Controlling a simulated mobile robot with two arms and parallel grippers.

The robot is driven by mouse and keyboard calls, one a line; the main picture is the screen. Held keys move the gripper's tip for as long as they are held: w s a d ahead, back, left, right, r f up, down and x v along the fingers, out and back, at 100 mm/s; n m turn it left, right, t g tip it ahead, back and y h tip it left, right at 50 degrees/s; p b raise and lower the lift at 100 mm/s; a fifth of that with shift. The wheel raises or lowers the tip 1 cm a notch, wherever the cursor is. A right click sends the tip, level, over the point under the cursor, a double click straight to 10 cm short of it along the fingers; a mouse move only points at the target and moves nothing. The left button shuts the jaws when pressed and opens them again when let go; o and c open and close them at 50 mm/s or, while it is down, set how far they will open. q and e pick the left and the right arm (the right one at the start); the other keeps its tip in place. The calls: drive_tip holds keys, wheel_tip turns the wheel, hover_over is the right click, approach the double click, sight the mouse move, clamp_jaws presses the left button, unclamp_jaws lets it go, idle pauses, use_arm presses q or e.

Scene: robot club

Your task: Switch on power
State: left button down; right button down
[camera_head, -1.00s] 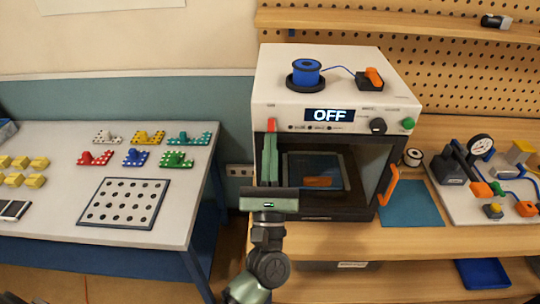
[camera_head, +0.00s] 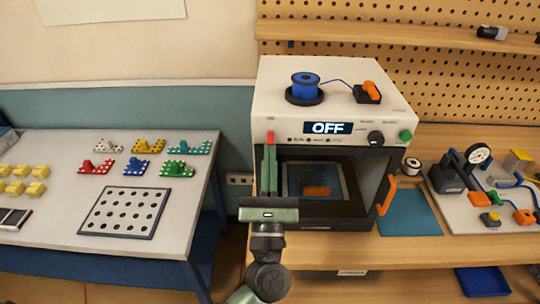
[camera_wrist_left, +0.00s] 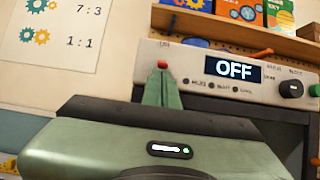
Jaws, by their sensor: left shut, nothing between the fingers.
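A white, box-shaped machine (camera_head: 340,100) stands on the wooden bench, and its display (camera_head: 328,128) reads OFF. The display also shows in the left wrist view (camera_wrist_left: 236,70). A small red switch (camera_head: 270,136) is at the left end of its front panel; it also shows in the left wrist view (camera_wrist_left: 162,65). My left gripper (camera_head: 269,150) is shut and empty, with green fingers pointing up at the panel. Its tips are just below the red switch and partly cover it. I cannot tell whether they touch. My right gripper is not in view.
The panel also has a black knob (camera_head: 375,138) and a green button (camera_head: 405,136). A blue spool (camera_head: 305,86) stands on top. An orange handle (camera_head: 386,195) juts out at the right. A side table (camera_head: 60,220) with coloured parts is to the left.

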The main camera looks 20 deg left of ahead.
use_arm(q)
drive_tip(key=shift+s+d+r+p, duration=0.1)
drive_tip(key=shift+s+r+p, duration=0.15)
drive_tip(key=shift+r+p, duration=0.15)
drive_tip(key=shift+s+g, duration=0.1)
drive_tip(key=shift+g, duration=0.2)
drive_tip(key=shift+s+d+r+b, duration=0.1)
drive_tip(key=shift+s+r+b, duration=0.2)
drive_tip(key=shift+r, duration=0.25)
drive_tip(key=shift+d, duration=0.1)
